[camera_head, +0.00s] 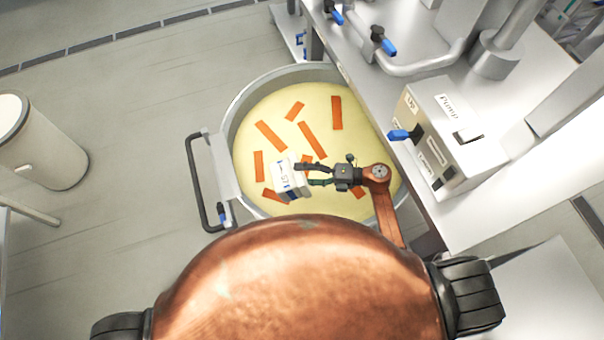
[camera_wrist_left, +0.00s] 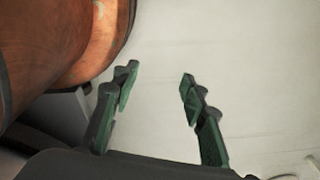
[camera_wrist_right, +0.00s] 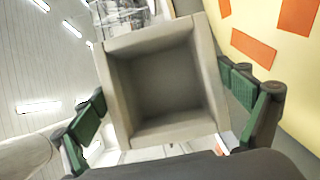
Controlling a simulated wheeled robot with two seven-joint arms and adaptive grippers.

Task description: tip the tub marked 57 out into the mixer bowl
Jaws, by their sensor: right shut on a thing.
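The tub (camera_head: 285,183) is small and white, tilted on its side over the mixer bowl (camera_head: 232,105); its dark marking looks like 57 but is turned and small. My right gripper (camera_head: 303,175) is shut on the tub. The right wrist view shows the tub (camera_wrist_right: 115,95) between the fingers, its square mouth toward the camera and its visible inside bare. The bowl holds a pale yellow mass (camera_head: 285,110) with several orange strips (camera_head: 312,140) on it. My left gripper (camera_wrist_left: 155,95) is open and empty, seen only in the left wrist view.
A steel bench (camera_head: 440,215) with a pump control box (camera_head: 448,135) and pipes borders the bowl on the right. A bowl handle (camera_head: 198,185) sticks out left. A white cylindrical container (camera_head: 45,150) stands at far left. The floor (camera_head: 140,110) between is clear.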

